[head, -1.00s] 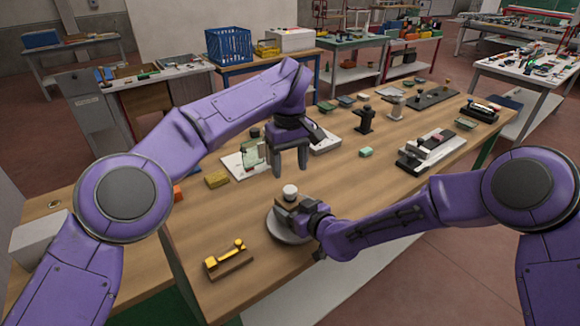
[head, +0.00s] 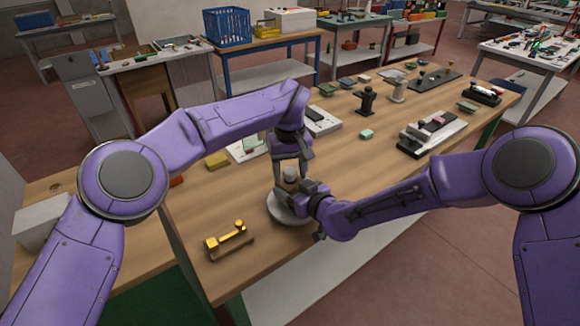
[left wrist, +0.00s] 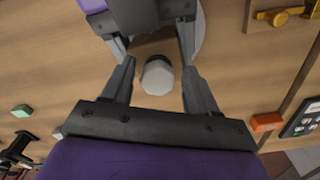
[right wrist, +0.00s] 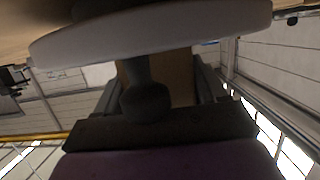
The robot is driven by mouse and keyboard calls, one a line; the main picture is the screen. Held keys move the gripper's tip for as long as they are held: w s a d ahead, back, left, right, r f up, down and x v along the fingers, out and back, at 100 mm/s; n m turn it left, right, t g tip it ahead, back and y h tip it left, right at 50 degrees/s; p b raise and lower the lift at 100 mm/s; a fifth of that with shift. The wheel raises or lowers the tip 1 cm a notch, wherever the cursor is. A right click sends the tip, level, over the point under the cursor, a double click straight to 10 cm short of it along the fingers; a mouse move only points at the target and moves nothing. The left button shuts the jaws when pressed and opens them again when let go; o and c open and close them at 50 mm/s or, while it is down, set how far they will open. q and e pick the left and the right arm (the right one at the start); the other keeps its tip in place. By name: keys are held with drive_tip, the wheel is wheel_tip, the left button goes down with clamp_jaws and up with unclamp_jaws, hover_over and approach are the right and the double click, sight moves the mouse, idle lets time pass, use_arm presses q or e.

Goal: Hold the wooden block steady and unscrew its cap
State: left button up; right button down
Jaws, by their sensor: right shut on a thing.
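The wooden block (left wrist: 155,48) stands on a round grey plate (head: 278,213) near the table's front edge, with a pale round cap (head: 290,173) on top. My right gripper (head: 306,192) is shut on the block from the right side. In the right wrist view the brown block (right wrist: 178,75) sits between the fingers, and a dark rounded piece partly covers it. My left gripper (head: 290,163) points down from above. In the left wrist view its fingers are open on both sides of the cap (left wrist: 157,76), with gaps visible. Much of the block is hidden by my right gripper.
A yellow-handled fixture (head: 228,239) lies to the left of the plate at the table's front. A yellow block (head: 217,160), a green piece (head: 366,134) and a black-and-white device (head: 432,133) are farther back. The table between plate and device is mostly clear.

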use_arm(q)
drive_tip(key=c, duration=1)
